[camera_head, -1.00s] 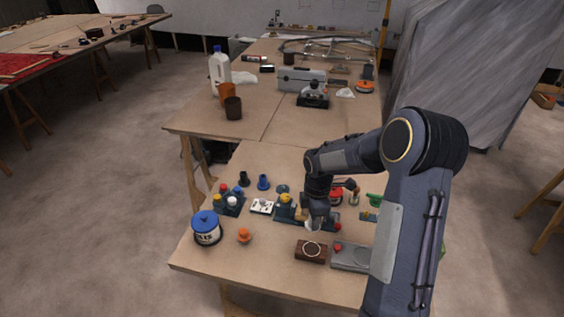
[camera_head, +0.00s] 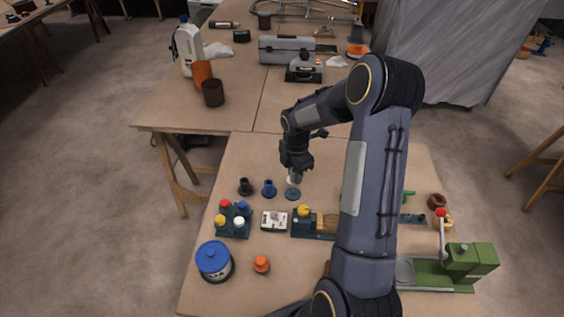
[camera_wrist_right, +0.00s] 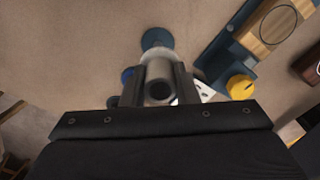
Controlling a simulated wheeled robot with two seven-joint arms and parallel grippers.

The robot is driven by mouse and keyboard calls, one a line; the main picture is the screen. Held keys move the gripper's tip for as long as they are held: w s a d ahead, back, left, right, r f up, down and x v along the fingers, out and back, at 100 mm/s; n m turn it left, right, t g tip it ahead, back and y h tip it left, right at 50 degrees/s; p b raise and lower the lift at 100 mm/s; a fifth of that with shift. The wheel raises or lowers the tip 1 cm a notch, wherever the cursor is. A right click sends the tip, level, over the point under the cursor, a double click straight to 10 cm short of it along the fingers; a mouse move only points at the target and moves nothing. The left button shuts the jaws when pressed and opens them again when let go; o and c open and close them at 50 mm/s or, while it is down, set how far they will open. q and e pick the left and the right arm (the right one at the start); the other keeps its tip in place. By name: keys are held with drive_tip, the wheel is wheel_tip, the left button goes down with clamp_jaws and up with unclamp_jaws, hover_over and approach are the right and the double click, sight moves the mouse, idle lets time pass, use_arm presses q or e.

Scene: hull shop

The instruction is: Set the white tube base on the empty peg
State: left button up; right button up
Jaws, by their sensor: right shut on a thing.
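My right gripper (camera_head: 295,172) is shut on the white tube base (camera_wrist_right: 158,72), holding it above the table near its back edge. In the wrist view the tube base sits between the two fingers, its round dark opening facing the camera. A blue round base, which looks like the empty peg's (camera_head: 292,194), is just in front of the gripper; it also shows beyond the tube base in the wrist view (camera_wrist_right: 157,38). Its peg is not clearly visible. The tube base appears apart from it. A blue tube base (camera_head: 269,188) and a black one (camera_head: 246,187) stand to its left. My left gripper is not in view.
A rack with coloured caps (camera_head: 233,220), a white switch box (camera_head: 274,220) and a dark block with a yellow knob (camera_head: 304,211) lie in front. A blue-lidded tin (camera_head: 213,260) and an orange knob (camera_head: 261,264) are nearer. A green lever press (camera_head: 470,262) stands at right.

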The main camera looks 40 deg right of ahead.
sight(293, 191)
drive_tip(key=shift+w+f, duration=0.25)
drive_tip(key=shift+f, duration=0.25)
drive_tip(key=shift+f+b, duration=2)
drive_tip(key=shift+f, duration=0.65)
drive_tip(key=shift+f+b, duration=0.55)
drive_tip(key=shift+f, duration=0.05)
drive_tip(key=o, duration=0.7)
drive_tip(key=shift+o, duration=0.2)
drive_tip(key=shift+r, duration=0.1)
